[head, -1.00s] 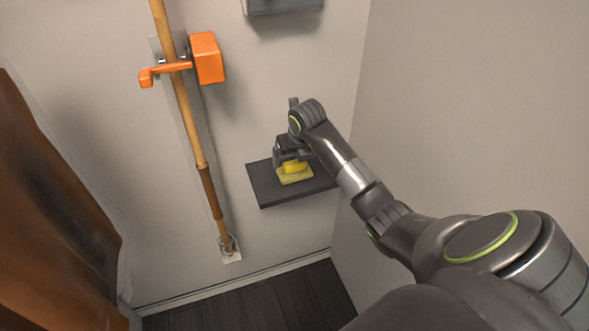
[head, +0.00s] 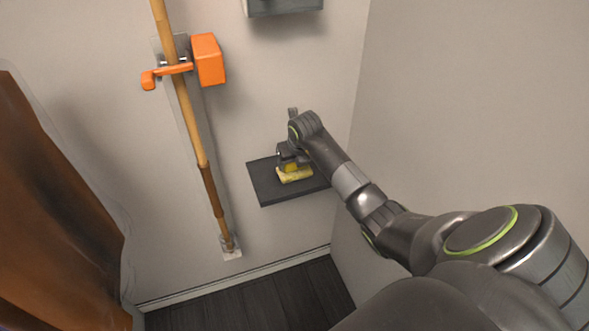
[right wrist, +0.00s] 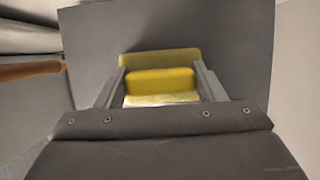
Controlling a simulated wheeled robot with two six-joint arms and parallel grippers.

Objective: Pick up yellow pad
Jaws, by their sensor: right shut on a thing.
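The yellow pad (head: 295,175) is at the dark shelf (head: 265,184) on the wall, with a raised yellow block on its top. In the right wrist view the pad (right wrist: 170,57) shows behind the yellow block (right wrist: 162,82), which sits between my two fingers. My right gripper (head: 289,164) is shut on the yellow pad by this block, from above; it also shows in the right wrist view (right wrist: 160,85). I cannot tell whether the pad still touches the shelf. My left gripper is not in view.
A wooden pole (head: 190,110) stands against the wall left of the shelf, with an orange bracket (head: 208,60) near its top. A grey box (head: 284,6) is above the shelf. A side wall (head: 470,110) is close on the right. Brown fabric (head: 50,210) hangs at left.

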